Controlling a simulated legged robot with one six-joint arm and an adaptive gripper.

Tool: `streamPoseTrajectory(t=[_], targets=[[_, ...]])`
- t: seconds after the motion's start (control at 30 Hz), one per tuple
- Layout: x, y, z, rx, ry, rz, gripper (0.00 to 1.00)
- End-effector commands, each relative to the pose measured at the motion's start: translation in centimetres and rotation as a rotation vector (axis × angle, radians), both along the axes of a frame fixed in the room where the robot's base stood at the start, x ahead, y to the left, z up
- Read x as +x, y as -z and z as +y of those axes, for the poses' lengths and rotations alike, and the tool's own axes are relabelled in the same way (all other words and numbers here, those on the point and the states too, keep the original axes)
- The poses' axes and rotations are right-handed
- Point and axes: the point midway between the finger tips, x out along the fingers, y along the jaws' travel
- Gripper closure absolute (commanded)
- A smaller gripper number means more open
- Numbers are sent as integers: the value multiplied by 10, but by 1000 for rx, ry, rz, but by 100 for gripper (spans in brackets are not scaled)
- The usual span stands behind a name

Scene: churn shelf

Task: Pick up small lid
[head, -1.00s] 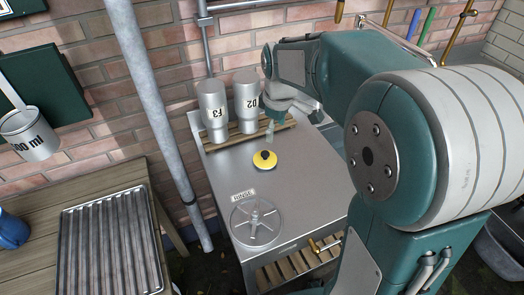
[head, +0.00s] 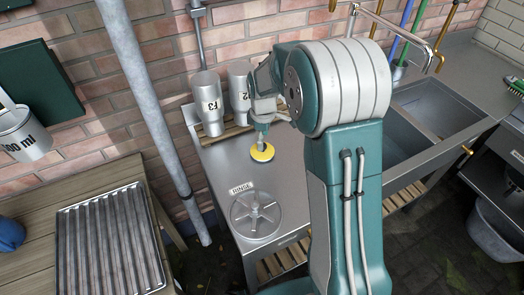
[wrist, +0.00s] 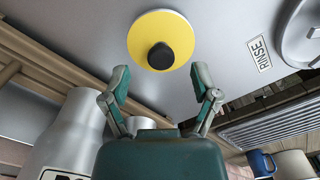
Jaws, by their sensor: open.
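The small lid (head: 262,152) is a yellow disc with a black knob, lying on the grey metal counter (head: 222,165). In the wrist view the lid (wrist: 144,42) is just beyond my fingertips, with its knob ahead of the gap between them. My gripper (wrist: 160,84) is open and empty, its two green fingers spread apart. In the head view my gripper (head: 262,138) is close to the lid and partly covers its far side. I cannot tell the exact height of the fingers above the lid.
Metal churns marked F3 (head: 208,103) and, partly hidden, another (head: 238,92) stand on a wooden rack behind the lid. A spoked grey wheel (head: 256,215) by the RINSE label (head: 242,188) is nearer. A pipe (head: 150,100) rises at left; a sink (head: 425,110) is at right.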

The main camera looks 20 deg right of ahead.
Motion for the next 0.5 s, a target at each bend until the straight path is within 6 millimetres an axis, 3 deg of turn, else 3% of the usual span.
streamPoseTrajectory(t=[0.2,0.47,0.5], targets=[[1,31,5,0,0,2,22],[1,35,5,0,0,1,22],[1,35,5,0,0,1,26]])
